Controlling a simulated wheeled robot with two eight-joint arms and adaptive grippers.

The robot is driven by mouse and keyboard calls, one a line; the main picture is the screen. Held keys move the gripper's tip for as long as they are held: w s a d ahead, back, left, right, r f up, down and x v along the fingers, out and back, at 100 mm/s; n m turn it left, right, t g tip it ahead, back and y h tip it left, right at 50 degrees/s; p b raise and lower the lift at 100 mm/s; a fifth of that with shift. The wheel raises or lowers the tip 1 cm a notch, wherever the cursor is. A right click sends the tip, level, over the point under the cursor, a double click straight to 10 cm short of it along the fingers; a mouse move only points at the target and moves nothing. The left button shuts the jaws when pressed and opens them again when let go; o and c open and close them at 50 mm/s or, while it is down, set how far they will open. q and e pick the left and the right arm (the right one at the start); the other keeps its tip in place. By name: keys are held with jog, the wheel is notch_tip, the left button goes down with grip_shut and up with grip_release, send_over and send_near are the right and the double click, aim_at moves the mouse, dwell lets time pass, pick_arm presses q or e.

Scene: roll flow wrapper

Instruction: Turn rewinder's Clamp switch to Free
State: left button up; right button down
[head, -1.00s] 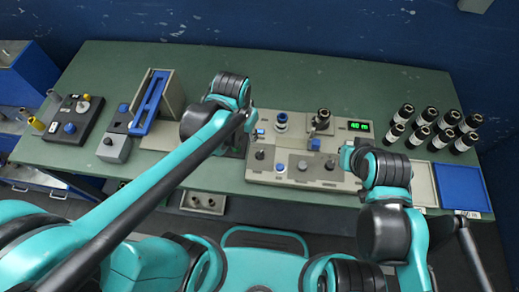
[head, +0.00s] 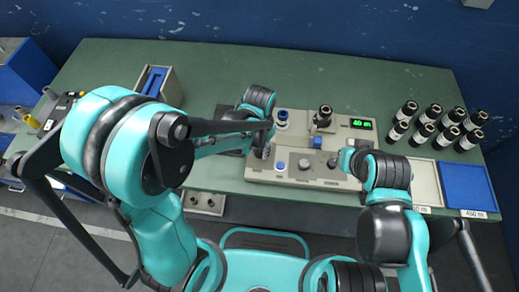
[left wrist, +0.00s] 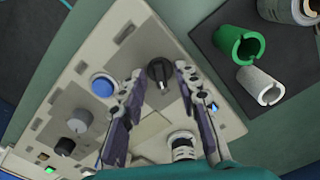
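The rewinder (head: 325,184) is a beige panel box on the green table, with a lit green display at its back right. A black rotary knob (left wrist: 160,72) with a light pointer mark stands beside a blue button (left wrist: 102,86) in the left wrist view; its label is not readable. My left gripper (left wrist: 160,80) is open, its fingertips on either side of the knob with gaps showing. In the head view my left gripper (head: 267,140) is over the panel's left front. My right gripper (head: 346,158) is at the panel's right end; its fingers are too small to judge.
Several black rolls (head: 430,128) stand at the right, behind a blue tray (head: 465,186). My left arm hides the table's left front.

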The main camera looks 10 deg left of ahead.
pick_arm(q)
jog(key=shift+c, duration=0.3)
grip_shut()
jog(key=shift+n, duration=0.3)
jog(key=n, duration=1.1)
jog(key=shift+b, duration=0.4)
jog(key=shift+n, duration=0.3)
